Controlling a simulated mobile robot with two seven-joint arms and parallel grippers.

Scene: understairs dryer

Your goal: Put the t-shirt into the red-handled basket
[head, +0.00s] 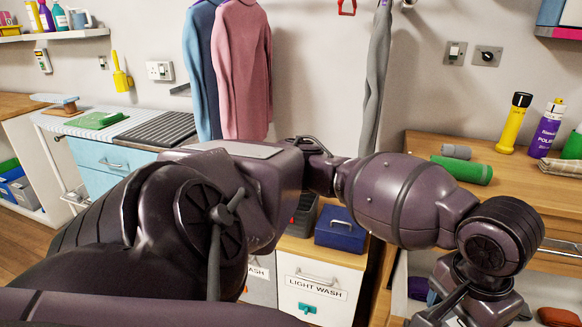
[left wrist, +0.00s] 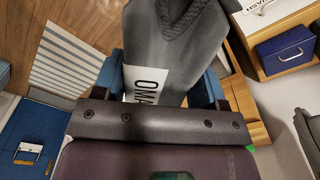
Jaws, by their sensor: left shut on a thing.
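My left gripper (left wrist: 162,82) shows in the left wrist view, with a blue finger on each side. I cannot tell whether this is the t-shirt. In the head view my left arm crosses the picture to the lower right, and its gripper cannot be made out there. A blue long-sleeved garment (head: 199,60) and a pink one (head: 242,70) hang on the wall. No red-handled basket can be made out. My right gripper is not in view.
A white "LIGHT WASH" bin (head: 322,287) stands below a blue box (head: 341,230). A wooden counter (head: 530,185) at right bears bottles and a green roll (head: 462,170). A striped mat (left wrist: 72,62) lies on the wooden floor (left wrist: 35,20).

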